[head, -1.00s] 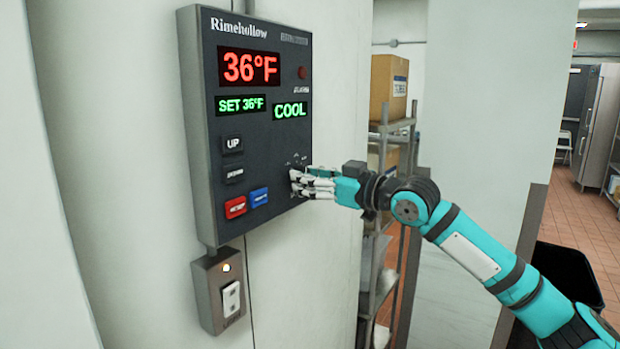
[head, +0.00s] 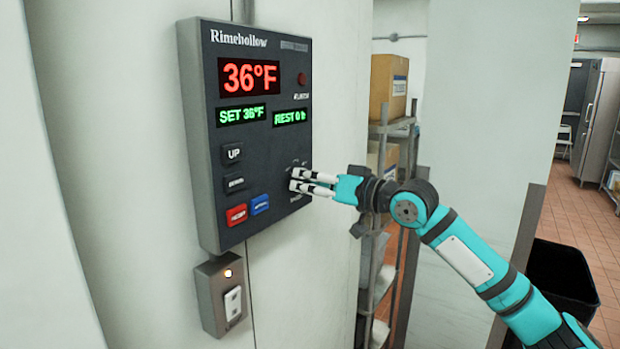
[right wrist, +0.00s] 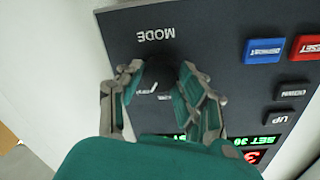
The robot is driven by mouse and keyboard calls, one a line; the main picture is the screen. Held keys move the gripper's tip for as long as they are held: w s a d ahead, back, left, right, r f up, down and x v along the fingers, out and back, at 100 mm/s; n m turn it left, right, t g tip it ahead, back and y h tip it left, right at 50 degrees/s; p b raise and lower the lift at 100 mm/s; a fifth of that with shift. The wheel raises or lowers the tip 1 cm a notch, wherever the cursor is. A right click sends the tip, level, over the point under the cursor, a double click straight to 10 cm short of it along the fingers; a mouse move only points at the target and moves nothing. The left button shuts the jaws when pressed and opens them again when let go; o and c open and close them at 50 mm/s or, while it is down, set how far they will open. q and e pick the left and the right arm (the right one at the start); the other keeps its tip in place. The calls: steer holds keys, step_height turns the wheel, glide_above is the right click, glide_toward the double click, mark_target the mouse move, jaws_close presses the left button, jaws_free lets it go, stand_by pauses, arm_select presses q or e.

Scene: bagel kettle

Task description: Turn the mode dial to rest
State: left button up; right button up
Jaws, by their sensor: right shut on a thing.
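The dark control panel (head: 262,165) hangs on the pale wall and shows 36°F in red, SET 36°F and a mode display (head: 290,117) reading REST with small characters after it. My right gripper (head: 294,180) is at the panel's lower right, its white-and-dark fingers shut on the mode dial. In the right wrist view the dark mode dial (right wrist: 156,78) sits between the two fingers, under the upside-down word MODE. The fingers hide most of the dial in the head view. My left gripper is not in view.
UP (head: 232,153) and DOWN buttons, a red button (head: 236,215) and a blue button (head: 260,204) lie left of the dial. A switch box (head: 220,294) is below the panel. Shelving with a cardboard box (head: 389,86) and a black bin (head: 562,285) stand to the right.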

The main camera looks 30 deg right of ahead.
steer(key=shift+m+p, duration=0.35)
steer(key=shift+m, duration=0.55)
steer(key=o, duration=1.2)
steer(key=shift+c, duration=0.2)
steer(key=shift+s+d, duration=0.3)
steer(key=shift+s, duration=0.2)
steer(key=v, duration=1)
steer(key=shift+s, duration=0.45)
